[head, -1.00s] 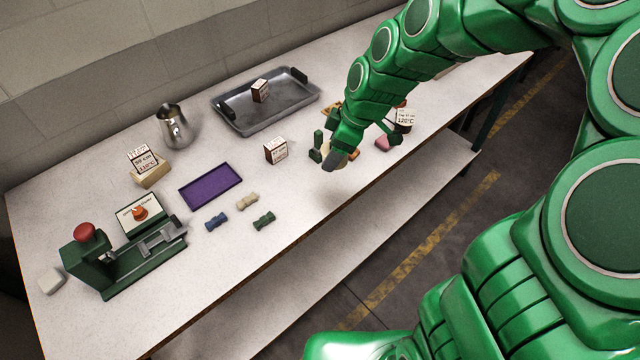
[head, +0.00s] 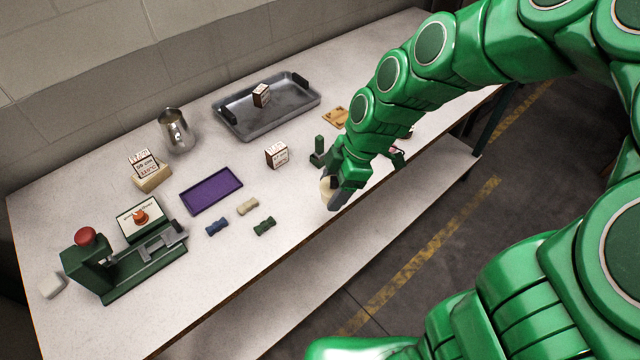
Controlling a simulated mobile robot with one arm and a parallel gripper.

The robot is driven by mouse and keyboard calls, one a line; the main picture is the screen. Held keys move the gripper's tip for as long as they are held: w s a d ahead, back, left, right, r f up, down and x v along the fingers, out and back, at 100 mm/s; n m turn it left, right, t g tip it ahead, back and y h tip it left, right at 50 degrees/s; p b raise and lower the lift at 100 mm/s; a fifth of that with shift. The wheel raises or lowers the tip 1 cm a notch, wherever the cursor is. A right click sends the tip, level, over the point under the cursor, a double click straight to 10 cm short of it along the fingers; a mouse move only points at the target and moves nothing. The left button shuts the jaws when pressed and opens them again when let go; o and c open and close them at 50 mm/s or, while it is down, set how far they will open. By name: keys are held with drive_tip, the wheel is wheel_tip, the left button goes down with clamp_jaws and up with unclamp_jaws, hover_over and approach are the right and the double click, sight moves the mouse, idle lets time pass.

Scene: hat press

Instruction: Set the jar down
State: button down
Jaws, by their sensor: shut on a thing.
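My gripper (head: 338,193) is at the front edge of the white table (head: 300,190), right of the middle of the head view. It is shut on a pale cream thing, apparently the jar (head: 327,191), of which only a small part shows beside the fingers. The rest of it is hidden behind the gripper. I cannot tell whether its bottom touches the table top or is held a little above it.
A small green stand (head: 319,152) is just behind my gripper. Left are a label box (head: 277,155), several small spools (head: 247,206) and a purple tray (head: 211,190).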

drive_tip(key=w+a+f, duration=0.2)
drive_tip(key=w, duration=0.3)
hover_over(314, 194)
drive_tip(key=d, duration=0.2)
drive_tip(key=shift+a+f, duration=0.15)
drive_tip(key=shift+f, duration=2.7)
drive_tip(key=shift+w+f, duration=0.2)
drive_tip(key=shift+f, duration=1.55)
drive_tip(key=shift+f, duration=0.1)
drive_tip(key=shift+c, duration=1)
unclamp_jaws()
drive_tip(key=v, duration=1.2)
